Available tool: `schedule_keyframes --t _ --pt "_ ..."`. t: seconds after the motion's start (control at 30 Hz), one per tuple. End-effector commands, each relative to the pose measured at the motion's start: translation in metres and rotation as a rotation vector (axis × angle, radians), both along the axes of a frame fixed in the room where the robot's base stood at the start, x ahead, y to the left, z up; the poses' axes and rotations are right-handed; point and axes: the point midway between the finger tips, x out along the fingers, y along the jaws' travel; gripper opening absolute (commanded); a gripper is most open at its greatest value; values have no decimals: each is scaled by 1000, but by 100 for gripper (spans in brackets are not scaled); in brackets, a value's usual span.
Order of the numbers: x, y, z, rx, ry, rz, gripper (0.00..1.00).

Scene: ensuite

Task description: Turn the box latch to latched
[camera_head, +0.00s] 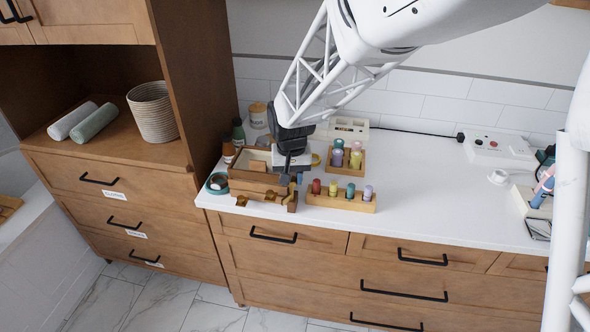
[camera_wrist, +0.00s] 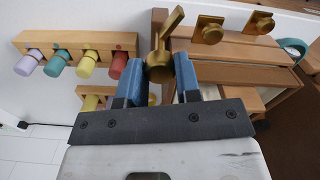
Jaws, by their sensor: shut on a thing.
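A wooden box (camera_head: 252,183) stands near the left front edge of the white counter. It also shows at the right in the wrist view (camera_wrist: 235,52). A brass latch (camera_wrist: 160,62) sits at one end of the box's front board, and its pointed lever slants up and slightly right in the wrist view. My gripper (camera_wrist: 158,78) has its blue fingers on either side of the latch hub and is shut on it. In the head view my gripper (camera_head: 287,180) is at the front right corner of the box, hiding most of the latch.
Two brass knobs on square plates (camera_wrist: 208,29) sit along the same board. A wooden rack (camera_head: 340,200) with several coloured pegs stands close to the right, with another rack (camera_head: 345,161) behind it. A teal tape roll (camera_head: 217,183) lies left. The counter's middle right is clear.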

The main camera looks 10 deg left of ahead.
Motion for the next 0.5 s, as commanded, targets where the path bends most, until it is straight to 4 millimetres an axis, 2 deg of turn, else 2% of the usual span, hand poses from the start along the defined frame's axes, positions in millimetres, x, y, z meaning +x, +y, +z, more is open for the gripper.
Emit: schedule_keyframes --t 0.2,0.23,0.37,0.5 --pt "0 0 1 0 -1 1 7" --pt "0 0 1 0 -1 1 34" --pt "0 0 1 0 -1 1 54" --pt "0 0 0 0 0 2 56"
